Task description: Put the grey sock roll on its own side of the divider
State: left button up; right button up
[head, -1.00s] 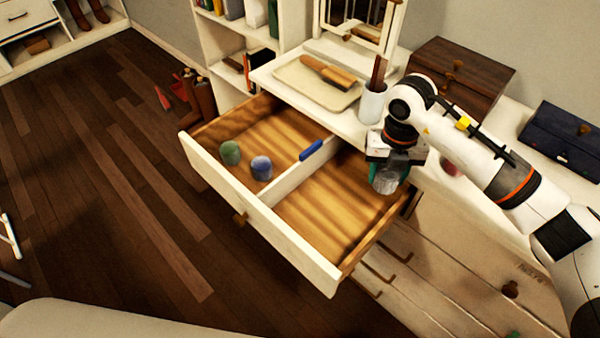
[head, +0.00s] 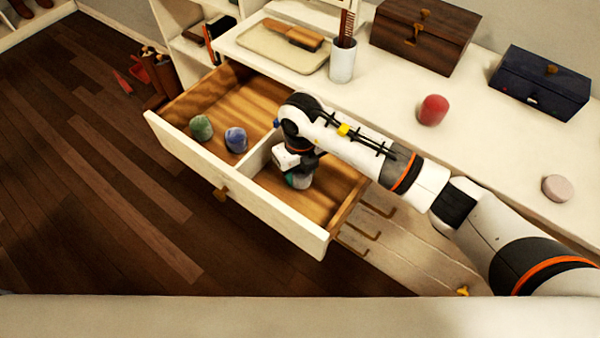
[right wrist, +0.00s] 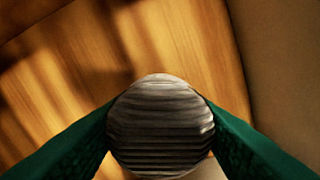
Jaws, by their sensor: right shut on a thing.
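The grey sock roll (right wrist: 160,128) is between the green fingers of my right gripper (head: 297,178), which is shut on it. In the head view the gripper points down into the right compartment of the open drawer (head: 240,192). The roll is mostly hidden there by the gripper, and I cannot tell whether it touches the wooden floor. The white divider (head: 258,160) is just left of the gripper, partly hidden by my arm. A green roll (head: 201,127) and a blue roll (head: 236,139) stand in the left compartment. My left gripper is not in view.
On the white dresser top are a red roll (head: 432,110), a pale pink roll (head: 556,188), a dark blue box (head: 540,85), a brown box (head: 425,35), a cup (head: 342,62) with a comb, and a tray (head: 255,45) with a brush.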

notch_tip(320, 180, down, 3)
jog(key=shift+r, duration=0.2)
jog(key=shift+f, duration=0.15)
jog(key=o, duration=1)
jog(key=shift+c, duration=0.2)
jog(key=shift+r, duration=0.2)
notch_tip(320, 180, up, 12)
jog(key=shift+b, duration=0.45)
